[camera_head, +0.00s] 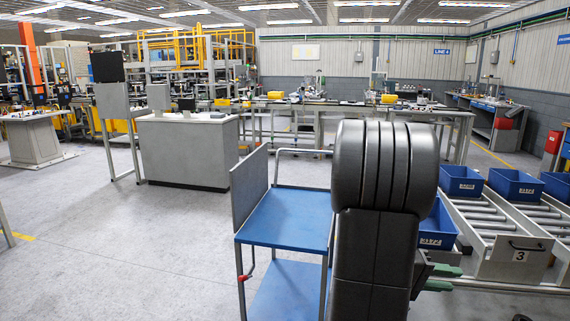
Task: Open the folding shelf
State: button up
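The folding shelf seems to be the grey panel (249,187) standing upright along the left side of a blue-topped cart (285,218). A small red grip (240,283) on a bent rod hangs below that side. My dark arm stands in front of the cart's right part and hides it. My gripper (445,278) shows only in part, to the right of the arm. Its two green fingertips are apart with nothing seen between them. It is well away from the panel and the red grip, on the other side of the cart.
Roller conveyors (500,216) with blue bins (515,186) stand close on the right. A grey cabinet (187,155) and a long workbench (400,108) stand behind the cart. The floor (130,250) left of the cart is clear.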

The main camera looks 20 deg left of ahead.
aim_at(248, 179)
jog(key=i+j+u, duration=0.25)
jog(key=u, duration=0.2)
jog(key=i+j+u, duration=0.4)
jog(key=i+u, duration=0.2)
jog(key=u, duration=0.25)
jog(key=i+j, duration=0.15)
jog(key=i, duration=0.45)
jog(key=i+j+z, duration=0.1)
jog(key=i, duration=0.45)
jog(key=i+j, duration=0.2)
jog(key=i, duration=0.4)
jog(key=l+z, duration=0.05)
